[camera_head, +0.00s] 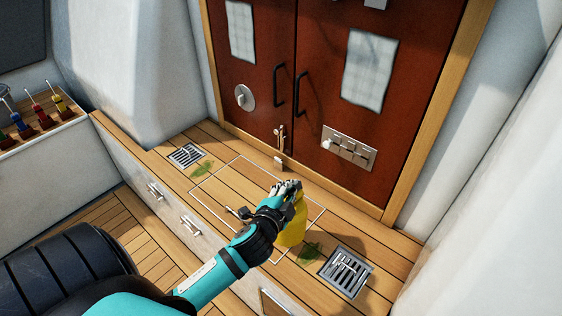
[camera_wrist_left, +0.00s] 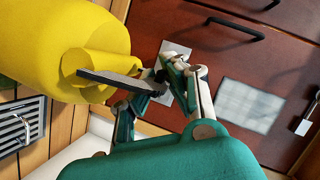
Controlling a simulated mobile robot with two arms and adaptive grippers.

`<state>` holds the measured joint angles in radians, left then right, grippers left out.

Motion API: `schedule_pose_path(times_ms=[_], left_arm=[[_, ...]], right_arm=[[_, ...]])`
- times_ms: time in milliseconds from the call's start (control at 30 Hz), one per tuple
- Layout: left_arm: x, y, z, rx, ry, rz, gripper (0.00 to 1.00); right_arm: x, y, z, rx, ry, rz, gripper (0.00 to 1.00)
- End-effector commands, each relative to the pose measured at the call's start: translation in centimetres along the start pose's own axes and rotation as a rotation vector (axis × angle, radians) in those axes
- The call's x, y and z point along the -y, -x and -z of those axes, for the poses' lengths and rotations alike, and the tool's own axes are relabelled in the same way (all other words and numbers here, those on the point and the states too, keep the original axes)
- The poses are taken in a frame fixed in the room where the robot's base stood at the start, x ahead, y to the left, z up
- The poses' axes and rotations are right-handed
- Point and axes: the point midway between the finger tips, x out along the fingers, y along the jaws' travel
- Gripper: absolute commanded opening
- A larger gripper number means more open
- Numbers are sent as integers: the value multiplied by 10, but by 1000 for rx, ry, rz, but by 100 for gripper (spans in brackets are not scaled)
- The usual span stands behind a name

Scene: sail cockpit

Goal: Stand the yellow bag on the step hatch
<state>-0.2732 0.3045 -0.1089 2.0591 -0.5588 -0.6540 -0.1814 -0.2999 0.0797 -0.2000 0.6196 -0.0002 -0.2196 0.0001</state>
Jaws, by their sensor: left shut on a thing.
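The yellow bag (camera_head: 292,229) hangs below my left gripper (camera_head: 291,187), over the right part of the step hatch. The arm hides part of the bag in the head view. My left gripper is shut on the bag. In the left wrist view the bag (camera_wrist_left: 75,25) fills the upper left, with a rolled yellow end beside a dark finger of the gripper (camera_wrist_left: 150,82). The step hatch (camera_head: 235,183) is a pale-outlined panel in the wooden step. I cannot tell whether the bag's base touches it. My right gripper is not in view.
Dark red doors (camera_head: 270,70) with black handles stand behind the step. Metal grates lie left (camera_head: 186,154) and right (camera_head: 346,271) of the hatch, with green patches (camera_head: 201,168) near them. A rack of coloured-handled tools (camera_head: 40,118) is at far left.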

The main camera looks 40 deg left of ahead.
Motion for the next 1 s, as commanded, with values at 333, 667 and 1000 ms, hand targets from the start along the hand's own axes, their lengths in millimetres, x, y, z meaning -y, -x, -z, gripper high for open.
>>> schedule_pose_path(times_ms=[333, 667, 1000], left_arm=[[28, -74, -11, -2, -3, 8, 0], [43, -126, -20, -3, -2, 5, 0], [18, -137, -36, -1, 1, 2, 0]], right_arm=[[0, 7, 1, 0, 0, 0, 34], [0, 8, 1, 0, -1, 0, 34], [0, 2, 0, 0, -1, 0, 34]])
